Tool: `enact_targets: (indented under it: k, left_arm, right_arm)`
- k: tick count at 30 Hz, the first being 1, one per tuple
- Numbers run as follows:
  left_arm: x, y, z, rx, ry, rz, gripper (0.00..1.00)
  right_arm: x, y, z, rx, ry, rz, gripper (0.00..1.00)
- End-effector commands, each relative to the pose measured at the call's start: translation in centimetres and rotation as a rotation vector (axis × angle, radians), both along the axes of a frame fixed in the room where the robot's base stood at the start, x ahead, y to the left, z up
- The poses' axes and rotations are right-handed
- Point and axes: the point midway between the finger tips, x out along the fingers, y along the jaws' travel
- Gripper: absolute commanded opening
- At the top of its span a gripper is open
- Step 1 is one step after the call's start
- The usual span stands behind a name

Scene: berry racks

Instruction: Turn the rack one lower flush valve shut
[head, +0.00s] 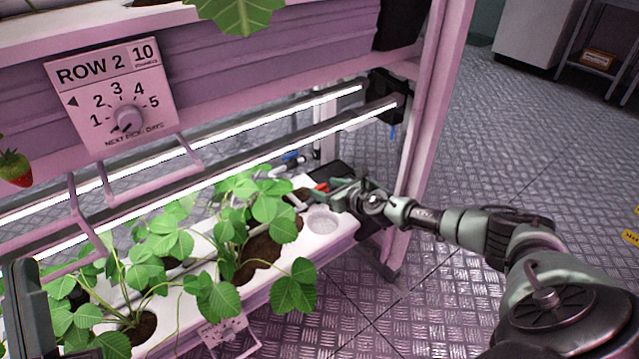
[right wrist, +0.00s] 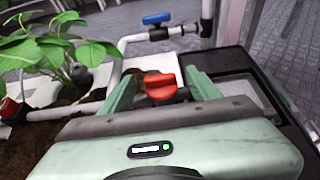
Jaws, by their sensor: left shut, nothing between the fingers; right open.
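A red valve handle (right wrist: 160,87) sits between the fingers of my right gripper (right wrist: 163,84) in the right wrist view. The fingers are open, one on each side, and I see a gap on both sides. In the head view the red handle (head: 321,186) shows at the right end of the lower trough, by my right gripper (head: 334,191). A blue valve handle (right wrist: 156,19) on a white pipe lies further back. Which one is the flush valve I cannot read. My left gripper (head: 28,308) is partly in view at the lower left, shut and empty, away from the valves.
The white lower trough (head: 335,236) holds strawberry plants (head: 240,225). Light bars (head: 330,135) and pink brackets hang above it. A black tray (right wrist: 250,75) lies right of the red handle. Open floor is at right.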

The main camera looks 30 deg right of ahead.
Motion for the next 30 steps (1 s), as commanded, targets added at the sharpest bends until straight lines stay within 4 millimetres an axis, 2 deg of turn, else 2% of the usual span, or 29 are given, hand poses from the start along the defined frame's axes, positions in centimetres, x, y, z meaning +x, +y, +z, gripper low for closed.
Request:
enact_targets:
  k: [4,12,18,19,25,30]
  left_arm:
    - [-0.7,0.1,0.6,-0.015,-0.048,-0.003,0.00]
    - [-0.8,0.1,0.8,-0.016,-0.055,-0.003,0.00]
    - [-0.7,0.1,0.7,-0.016,-0.054,-0.003,0.00]
    - [-0.7,0.1,0.7,-0.016,-0.054,-0.003,0.00]
    - [-0.6,0.0,0.7,-0.012,-0.042,-0.003,0.00]
    - [1.0,-0.1,-1.0,0.022,0.080,0.004,0.00]
  right_arm:
    - [0.0,0.2,-0.4,0.001,0.000,0.000,0.62]
    - [0.0,0.2,-0.4,0.002,0.000,-0.001,0.62]
    - [0.0,0.2,-0.4,0.001,0.000,-0.002,0.06]
    - [0.0,0.2,-0.4,0.001,0.000,-0.002,0.00]
    - [0.0,0.2,-0.3,0.003,0.000,-0.004,0.00]
    - [0.1,0.3,-0.2,0.004,-0.001,-0.018,0.00]
